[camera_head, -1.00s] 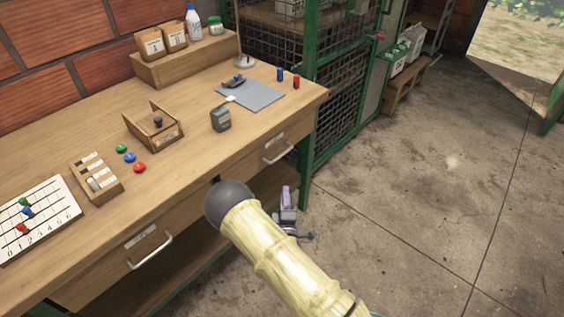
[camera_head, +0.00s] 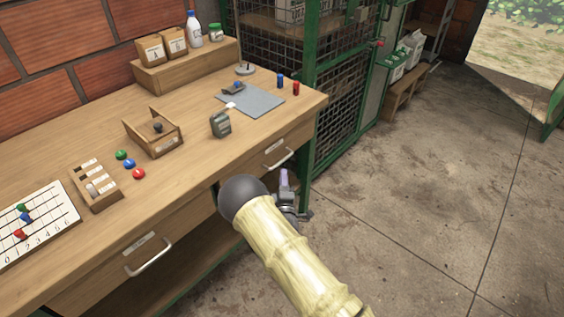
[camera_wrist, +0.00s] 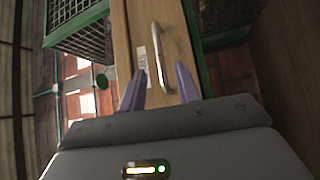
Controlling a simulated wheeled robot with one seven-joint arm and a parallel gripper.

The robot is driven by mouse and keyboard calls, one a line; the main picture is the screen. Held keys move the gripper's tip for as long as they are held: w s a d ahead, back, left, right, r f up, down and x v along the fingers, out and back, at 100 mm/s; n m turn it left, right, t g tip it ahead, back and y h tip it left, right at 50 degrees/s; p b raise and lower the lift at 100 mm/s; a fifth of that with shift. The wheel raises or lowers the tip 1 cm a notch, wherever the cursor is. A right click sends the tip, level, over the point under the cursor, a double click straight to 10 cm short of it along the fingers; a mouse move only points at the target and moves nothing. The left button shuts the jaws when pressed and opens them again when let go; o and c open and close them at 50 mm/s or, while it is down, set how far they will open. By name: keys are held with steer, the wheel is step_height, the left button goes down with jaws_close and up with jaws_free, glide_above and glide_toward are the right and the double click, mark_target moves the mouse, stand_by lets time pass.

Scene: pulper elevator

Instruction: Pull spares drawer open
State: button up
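The bench has two wooden drawers with metal bar handles. The right drawer (camera_head: 270,152) and the left drawer (camera_head: 115,262) both look shut. Their labels are too small to read, so I cannot tell which is the spares drawer. My gripper (camera_head: 287,193) is just in front of and below the right drawer's handle (camera_head: 279,158), partly hidden by my arm. In the wrist view, a drawer front (camera_wrist: 178,25) with a handle (camera_wrist: 160,58) and a pale label lies ahead. My gripper (camera_wrist: 160,90) has its purple fingers apart on either side of the handle's near end, with nothing clearly held.
The bench top (camera_head: 190,195) carries a numbered board (camera_head: 40,225), a small wooden box (camera_head: 153,135), a grey mat (camera_head: 252,100) and a grey device (camera_head: 221,124). A green mesh cage (camera_head: 340,110) stands right of the bench. The concrete floor (camera_head: 430,200) is open at right.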

mark_target(282, 160)
steer(key=w, duration=0.5)
steer(key=w+a+r, duration=0.1)
steer(key=w, duration=0.2)
steer(key=shift+w+b, duration=0.15)
steer(key=shift+b, duration=0.15)
jaws_close()
